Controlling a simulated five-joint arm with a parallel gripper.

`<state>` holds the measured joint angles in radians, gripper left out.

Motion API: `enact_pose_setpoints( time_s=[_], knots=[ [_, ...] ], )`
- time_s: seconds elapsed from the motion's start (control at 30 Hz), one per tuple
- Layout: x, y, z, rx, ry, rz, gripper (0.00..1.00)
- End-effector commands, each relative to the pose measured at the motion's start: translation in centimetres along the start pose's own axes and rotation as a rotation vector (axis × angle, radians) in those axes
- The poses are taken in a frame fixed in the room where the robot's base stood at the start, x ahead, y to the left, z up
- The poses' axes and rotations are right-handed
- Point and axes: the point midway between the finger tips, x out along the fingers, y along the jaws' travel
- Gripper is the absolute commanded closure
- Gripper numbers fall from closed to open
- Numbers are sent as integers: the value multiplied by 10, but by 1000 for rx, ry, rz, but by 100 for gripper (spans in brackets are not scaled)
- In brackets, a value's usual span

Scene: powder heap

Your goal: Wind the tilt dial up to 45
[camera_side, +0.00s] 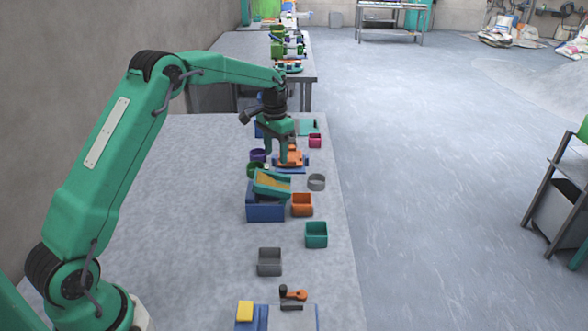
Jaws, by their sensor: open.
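My green arm reaches over the table from the left. My gripper (279,152) points down with its jaws open, close to an orange fixture (293,160) on a blue base. The gripper hides part of the fixture, and I cannot tell whether they touch. I cannot make out any dial markings or a number, nor tell for sure which part is the tilt dial.
An orange bin (302,205), a teal bin (316,235) and a grey bin (269,262) stand nearer the camera. A grey ring-shaped cup (317,182) is right of the tray. An orange lever piece (294,294) and a yellow block (245,311) lie in front. The table's left side is clear.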

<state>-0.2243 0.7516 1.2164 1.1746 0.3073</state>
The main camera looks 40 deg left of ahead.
Motion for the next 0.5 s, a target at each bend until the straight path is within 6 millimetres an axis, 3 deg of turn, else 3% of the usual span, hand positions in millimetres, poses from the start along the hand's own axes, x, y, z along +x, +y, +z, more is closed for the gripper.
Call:
enact_pose_setpoints(
  time_s=[0.27,0.5],
  knots=[
    [0,0,0,-138,0,0,45],
    [0,1,0,-438,1,0,45]
  ],
)
